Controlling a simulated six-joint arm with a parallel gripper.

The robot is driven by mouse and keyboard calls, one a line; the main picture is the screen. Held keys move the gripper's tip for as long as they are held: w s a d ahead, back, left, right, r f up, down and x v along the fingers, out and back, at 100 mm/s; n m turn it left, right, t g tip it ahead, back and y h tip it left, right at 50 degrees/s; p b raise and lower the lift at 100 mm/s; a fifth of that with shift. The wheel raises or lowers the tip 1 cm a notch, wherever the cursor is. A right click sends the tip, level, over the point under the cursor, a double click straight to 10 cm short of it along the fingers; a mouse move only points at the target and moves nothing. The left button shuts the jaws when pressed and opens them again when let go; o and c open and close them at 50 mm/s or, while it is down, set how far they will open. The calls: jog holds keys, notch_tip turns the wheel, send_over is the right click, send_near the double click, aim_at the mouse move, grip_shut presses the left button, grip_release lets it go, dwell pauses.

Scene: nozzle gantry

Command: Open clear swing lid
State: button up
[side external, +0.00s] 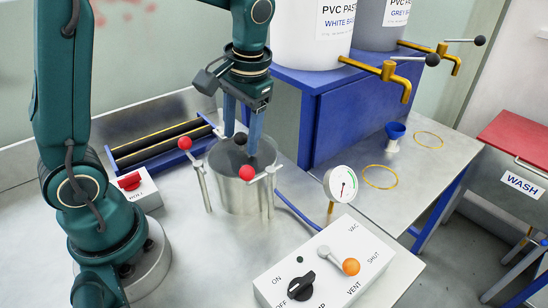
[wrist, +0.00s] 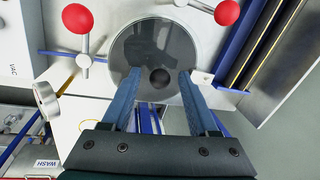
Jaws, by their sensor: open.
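The clear lid (wrist: 178,48) lies flat over the metal pot (side external: 240,190), and in the wrist view it is a grey see-through disc. A black knob (wrist: 159,78) stands on it near the edge closest to my gripper; it also shows in the side view (side external: 240,138). My gripper (wrist: 159,74) is open and points down at the lid, with one blue finger on each side of the knob. In the wrist view there are gaps between the knob and both fingers. My gripper (side external: 241,144) is empty. The lid's hinge cannot be made out.
Two clamps with red balls (side external: 185,143) (side external: 247,172) stand beside the pot; their handles lie off the lid in the wrist view. A gauge (side external: 341,184) and control box (side external: 325,268) are at the right. A blue rack (side external: 165,142) is behind.

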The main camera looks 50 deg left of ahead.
grip_shut()
dwell(1.5)
